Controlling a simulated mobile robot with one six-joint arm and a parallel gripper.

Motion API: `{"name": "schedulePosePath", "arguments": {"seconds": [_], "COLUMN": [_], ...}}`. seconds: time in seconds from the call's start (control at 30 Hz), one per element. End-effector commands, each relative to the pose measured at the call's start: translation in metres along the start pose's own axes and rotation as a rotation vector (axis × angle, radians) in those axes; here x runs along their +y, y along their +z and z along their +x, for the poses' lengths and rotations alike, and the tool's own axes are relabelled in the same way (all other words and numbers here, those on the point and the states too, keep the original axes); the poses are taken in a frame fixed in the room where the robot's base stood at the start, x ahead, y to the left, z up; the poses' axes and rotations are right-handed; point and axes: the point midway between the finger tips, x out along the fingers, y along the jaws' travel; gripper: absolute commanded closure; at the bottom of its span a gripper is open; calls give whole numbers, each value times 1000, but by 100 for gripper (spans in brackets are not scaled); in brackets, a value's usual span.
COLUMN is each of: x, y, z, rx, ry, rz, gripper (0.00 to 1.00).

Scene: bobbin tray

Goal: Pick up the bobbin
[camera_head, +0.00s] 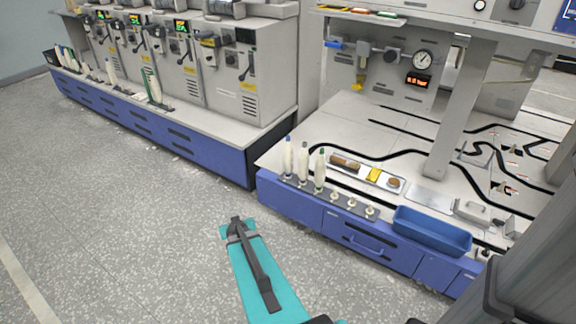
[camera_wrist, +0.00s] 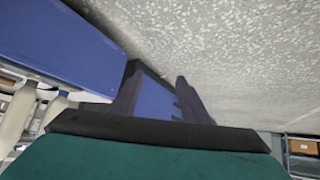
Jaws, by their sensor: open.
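Three slim white bobbins stand upright in a row on a dark strip at the front left of the right bench. The left one (camera_head: 288,158) has a blue tip, the middle one (camera_head: 303,164) a pale grey tip and the right one (camera_head: 320,171) a green tip. My gripper (camera_wrist: 157,74) is open, with nothing held between its two dark fingers. In the wrist view pale bobbin shapes (camera_wrist: 17,116) show at the left edge, apart from the fingers. My teal arm lies low over the floor in front of the bench in the head view.
A blue tray (camera_head: 432,231) sits at the bench's front right. Short empty holders (camera_head: 352,202) stand right of the bobbins, with a parts tray (camera_head: 365,173) behind. A grey post (camera_head: 459,115) rises from the bench. A machine row (camera_head: 185,60) stands left. The floor (camera_head: 120,210) is clear.

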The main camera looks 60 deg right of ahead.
Motion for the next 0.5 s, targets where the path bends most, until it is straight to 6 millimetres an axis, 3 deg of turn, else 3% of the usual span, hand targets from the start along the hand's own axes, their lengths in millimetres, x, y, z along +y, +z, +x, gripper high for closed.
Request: {"name": "schedulePosePath", "arguments": {"seconds": [0.03,0.2,0.5], "x": [19,80,193], "y": [-8,-52,-114], "z": [15,29,25], "rx": [54,233,544], "ry": [15,55,121], "rz": [22,79,135], "gripper": [58,58,58]}}
